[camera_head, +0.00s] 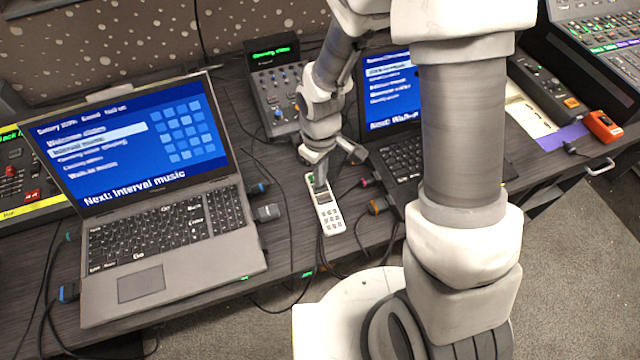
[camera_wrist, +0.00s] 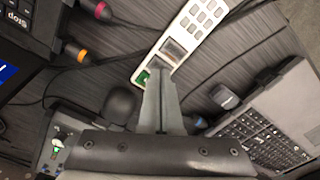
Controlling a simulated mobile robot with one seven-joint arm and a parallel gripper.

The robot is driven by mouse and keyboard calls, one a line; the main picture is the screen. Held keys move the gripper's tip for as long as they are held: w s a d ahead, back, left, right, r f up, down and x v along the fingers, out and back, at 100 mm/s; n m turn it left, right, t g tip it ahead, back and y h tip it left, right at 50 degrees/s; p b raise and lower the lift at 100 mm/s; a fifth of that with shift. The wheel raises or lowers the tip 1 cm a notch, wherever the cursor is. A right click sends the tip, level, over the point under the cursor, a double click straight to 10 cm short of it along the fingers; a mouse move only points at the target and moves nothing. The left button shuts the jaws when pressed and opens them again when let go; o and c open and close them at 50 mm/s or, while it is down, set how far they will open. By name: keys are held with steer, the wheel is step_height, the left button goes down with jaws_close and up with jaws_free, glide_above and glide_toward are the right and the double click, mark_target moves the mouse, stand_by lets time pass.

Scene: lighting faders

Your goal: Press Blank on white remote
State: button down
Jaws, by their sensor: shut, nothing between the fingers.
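The white remote (camera_head: 328,217) lies on the dark desk between the two laptops. It has a grid of pale keys at its near end and a dark square area and a green patch toward its far end. My gripper (camera_head: 320,186) is shut and empty, pointing down at the remote's far end. In the wrist view the remote (camera_wrist: 204,20) runs diagonally, and the fingertips of my gripper (camera_wrist: 158,72) overlap its green and grey end. Whether the tips touch it cannot be told. Key labels are too small to read, and the fingers hide part of that end.
A grey laptop (camera_head: 170,240) stands left and another laptop (camera_head: 400,160) right, partly behind my arm. A small mixer (camera_head: 275,95) is behind. Cables and plugs (camera_head: 268,212) lie close on both sides of the remote. The desk's front edge is just nearer.

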steer(key=shift+f+b, duration=0.7)
steer(key=shift+f, duration=0.2)
stand_by(0.8)
stand_by(0.5)
steer(key=shift+r+p, duration=2.8)
steer(key=shift+r, duration=0.75)
steer(key=s+d+r+m+t+p, duration=0.1)
steer(key=d+r+m+t, duration=0.15)
steer(key=r, duration=0.65)
steer(key=s+d+r+m+t, duration=0.15)
steer(key=d+r, duration=0.25)
steer(key=r, duration=0.5)
steer(key=s+d+r+m+t, duration=0.1)
steer(key=s+d+r+m, duration=0.3)
steer(key=s+r, duration=0.6)
steer(key=shift+r+m+t+p, duration=0.3)
steer(key=shift+r+m+p, duration=0.15)
steer(key=shift+m, duration=0.15)
